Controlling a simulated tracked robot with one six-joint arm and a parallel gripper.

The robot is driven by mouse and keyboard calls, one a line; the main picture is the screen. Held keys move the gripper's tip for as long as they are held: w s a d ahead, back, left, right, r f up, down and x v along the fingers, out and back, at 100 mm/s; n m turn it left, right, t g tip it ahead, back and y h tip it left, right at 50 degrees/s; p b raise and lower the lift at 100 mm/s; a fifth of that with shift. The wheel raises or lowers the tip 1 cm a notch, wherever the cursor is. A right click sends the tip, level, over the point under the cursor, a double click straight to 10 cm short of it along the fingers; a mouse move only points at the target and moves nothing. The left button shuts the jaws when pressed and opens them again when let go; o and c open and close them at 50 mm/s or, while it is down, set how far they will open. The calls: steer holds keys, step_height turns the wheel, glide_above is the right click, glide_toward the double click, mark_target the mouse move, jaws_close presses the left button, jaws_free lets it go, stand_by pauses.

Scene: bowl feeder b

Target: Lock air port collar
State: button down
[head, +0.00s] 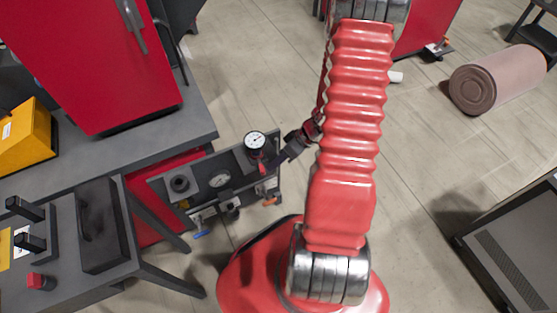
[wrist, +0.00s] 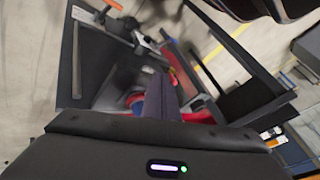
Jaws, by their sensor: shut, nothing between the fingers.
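A dark air panel (head: 235,200) sits at the middle left of the head view. It carries a white dial gauge (head: 255,140), a second gauge (head: 219,180) and a dark round fitting (head: 180,183). My gripper (head: 275,163) is over the panel's right part, just right of a small red part (head: 262,168). In the wrist view, my shut, empty fingers (wrist: 162,95) point at the panel, beside a red and blue rounded part (wrist: 135,100) that they partly hide. I cannot tell for sure which part is the collar, nor whether the fingers touch anything.
A blue-handled lever (head: 203,234) and an orange-handled one (head: 270,201) hang at the panel's front edge. A red cabinet (head: 95,60) stands on the grey bench behind it. A dark table (head: 60,225) is at left. A pink-brown cylinder (head: 498,78) lies on open floor at right.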

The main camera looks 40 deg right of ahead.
mark_target(262, 171)
steer(key=shift+w+a, duration=0.15)
steer(key=shift+a, duration=2.35)
steer(key=s+d+r, duration=0.4)
steer(key=s+r, duration=0.4)
steer(key=shift+s+d, duration=0.3)
